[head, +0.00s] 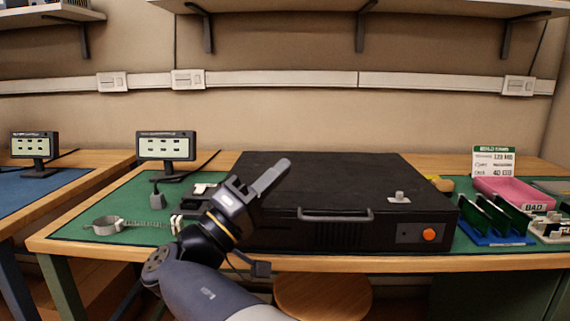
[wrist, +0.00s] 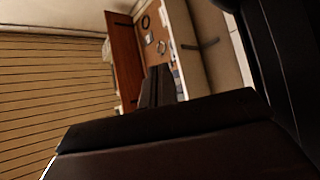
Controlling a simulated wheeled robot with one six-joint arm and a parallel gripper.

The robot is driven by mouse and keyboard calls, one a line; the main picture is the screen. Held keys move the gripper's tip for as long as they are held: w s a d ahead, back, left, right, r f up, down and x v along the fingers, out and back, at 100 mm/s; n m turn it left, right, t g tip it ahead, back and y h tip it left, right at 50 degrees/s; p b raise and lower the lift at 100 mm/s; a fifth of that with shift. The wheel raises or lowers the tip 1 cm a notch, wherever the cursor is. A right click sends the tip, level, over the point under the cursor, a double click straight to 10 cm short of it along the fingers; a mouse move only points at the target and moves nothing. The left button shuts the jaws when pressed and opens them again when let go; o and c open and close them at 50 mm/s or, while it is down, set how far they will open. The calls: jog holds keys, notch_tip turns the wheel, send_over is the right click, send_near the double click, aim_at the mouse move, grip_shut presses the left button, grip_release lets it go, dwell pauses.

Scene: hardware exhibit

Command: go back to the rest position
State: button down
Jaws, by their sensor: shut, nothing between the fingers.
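My gripper (head: 272,177) is raised in the middle of the head view, in front of the large black case on the bench. Its fingers are shut and empty, pointing up and to the right. My arm comes up from the bottom edge of the picture. In the wrist view, dark shapes fill the bottom and right, and the room appears tilted.
The black case (head: 345,180) has a front handle and an orange knob. A small display (head: 166,147) and a metal scoop-like tool (head: 108,225) are at left on the green mat (head: 75,225). A pink bin (head: 515,192) and a blue rack (head: 492,238) stand at right.

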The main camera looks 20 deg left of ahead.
jog(key=p+v, duration=0.1)
jog(key=v, duration=0.7)
jog(key=shift+s+f, duration=0.15)
jog(key=shift+s, duration=0.1)
jog(key=shift+a, duration=0.1)
jog(key=b+x, duration=0.1)
jog(key=x, duration=1)
jog(key=shift+r, duration=0.5)
jog(key=shift+w+a, duration=0.1)
